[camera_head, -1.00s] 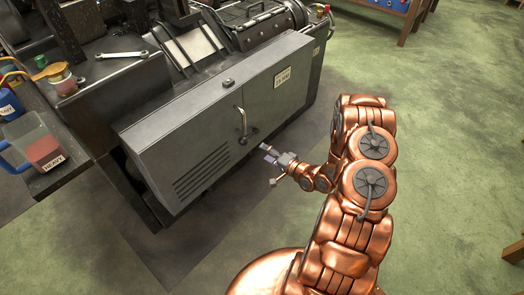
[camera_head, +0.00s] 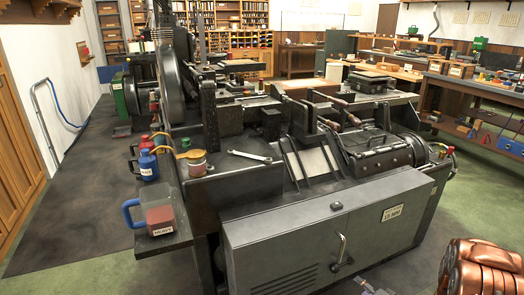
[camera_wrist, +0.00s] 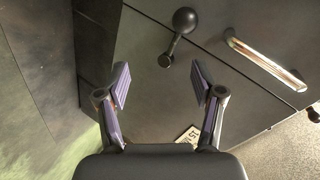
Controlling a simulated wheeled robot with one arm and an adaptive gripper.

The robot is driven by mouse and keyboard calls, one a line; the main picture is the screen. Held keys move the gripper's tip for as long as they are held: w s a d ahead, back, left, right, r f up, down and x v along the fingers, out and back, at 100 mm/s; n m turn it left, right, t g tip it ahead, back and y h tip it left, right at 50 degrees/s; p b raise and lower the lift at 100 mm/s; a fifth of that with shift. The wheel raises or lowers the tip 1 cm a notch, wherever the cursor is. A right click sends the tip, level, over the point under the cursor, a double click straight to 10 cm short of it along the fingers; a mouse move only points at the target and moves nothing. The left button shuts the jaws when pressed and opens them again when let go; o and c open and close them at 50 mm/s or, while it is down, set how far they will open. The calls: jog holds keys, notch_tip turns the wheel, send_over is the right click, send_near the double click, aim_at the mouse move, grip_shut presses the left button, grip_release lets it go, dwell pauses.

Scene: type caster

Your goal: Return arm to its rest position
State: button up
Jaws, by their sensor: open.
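My gripper (camera_wrist: 161,88) is open and empty in the wrist view, its two purple-padded fingers spread apart. Between and beyond them is the dark front of the machine's cabinet (camera_wrist: 150,45), with a black ball knob on a short lever (camera_wrist: 177,38) and a shiny bar handle (camera_wrist: 264,58). In the head view, part of my copper arm (camera_head: 480,268) shows at the lower right. The gripper is mostly below the frame there, in front of the grey cabinet (camera_head: 285,240) and its curved handle (camera_head: 341,252). The cabinet doors look shut.
The machine's top holds a wrench (camera_head: 249,156) and levers. Benches with tools (camera_head: 470,90) stand at the back right. Green floor (camera_head: 465,195) is open on the right.

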jog(key=s+d+r+n+g+h, duration=0.2)
jog(key=s+r+g+h, duration=0.15)
jog(key=r, duration=0.45)
jog(key=s+d+r+n+g+h, duration=0.1)
jog(key=s+r+n+g+h, duration=0.2)
jog(key=r, duration=0.5)
jog(key=s+a+r+n+g+y, duration=0.1)
jog(key=s+a+r+g, duration=0.2)
jog(key=s+a+r, duration=0.55)
jog(key=s+a+r+n+g+y, duration=0.1)
jog(key=s+a+r+n+g, duration=0.15)
jog(key=s+a, duration=0.7)
jog(key=s+a+r+n+g+y, duration=0.1)
jog(key=s+a+r+g, duration=0.25)
jog(key=s, duration=1.15)
notch_tip(320, 180, up, 20)
jog(key=t+p, duration=0.1)
jog(key=p, duration=1.7)
jog(key=shift+w+a+h, duration=0.1)
jog(key=shift+h, duration=0.15)
